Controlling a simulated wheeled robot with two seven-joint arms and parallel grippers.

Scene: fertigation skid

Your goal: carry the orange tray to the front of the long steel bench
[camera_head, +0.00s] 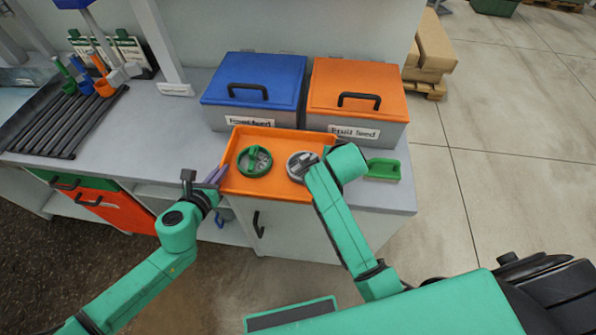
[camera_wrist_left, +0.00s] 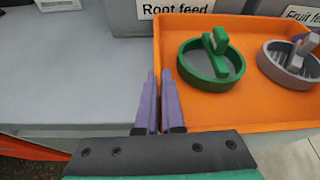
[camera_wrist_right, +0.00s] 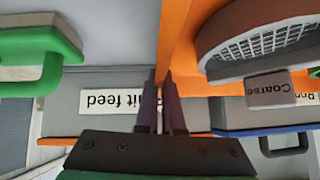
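The orange tray (camera_head: 285,190) is at the front edge of the grey bench (camera_head: 150,125), before two lidded boxes. It holds a green round sieve (camera_head: 254,161) and a grey round sieve (camera_head: 299,163), labelled "Coarse" in the right wrist view. My left gripper (camera_head: 212,176) is at the tray's left wall; in the left wrist view its purple fingers (camera_wrist_left: 159,100) are close together on that wall. My right gripper (camera_wrist_right: 160,100) is at the opposite wall, which runs between its close fingers; my arm hides it in the head view. I cannot tell whether the tray touches the bench.
The blue-lidded box (camera_head: 253,83) and orange-lidded box (camera_head: 358,90) stand right behind the tray. A green-handled item (camera_head: 383,169) lies to its right. A black rack (camera_head: 65,120) with tools is at the left. Bench top between rack and tray is clear.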

